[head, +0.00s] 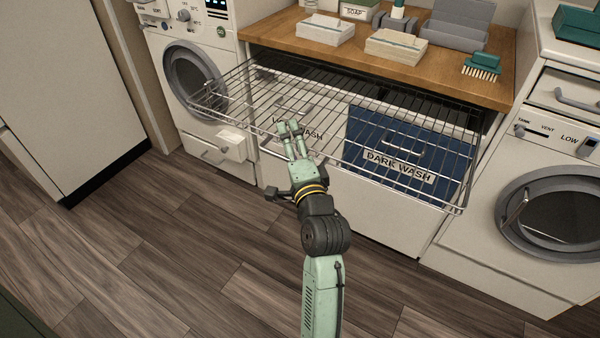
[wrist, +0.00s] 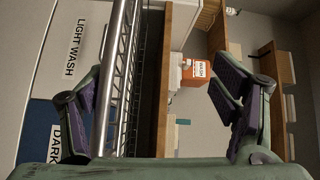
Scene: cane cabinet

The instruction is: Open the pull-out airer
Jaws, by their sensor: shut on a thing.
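The pull-out airer (head: 330,122) is a wire rack standing out from under the wooden worktop, above the wash bins. Its front rail (head: 400,182) runs across the front of the cabinet. My gripper (head: 289,130) is at this front rail, left of its middle, and is shut on it. In the wrist view the rail (wrist: 116,75) passes between the fingers of my gripper (wrist: 160,105), close to the left finger. The exact contact is hard to see.
Under the airer are a light wash bin (head: 300,118) and a blue dark wash bin (head: 365,135). The wooden worktop (head: 290,30) holds boxes, soap and a brush (head: 482,66). Washing machines flank the cabinet. The floor (head: 180,240) in front is clear.

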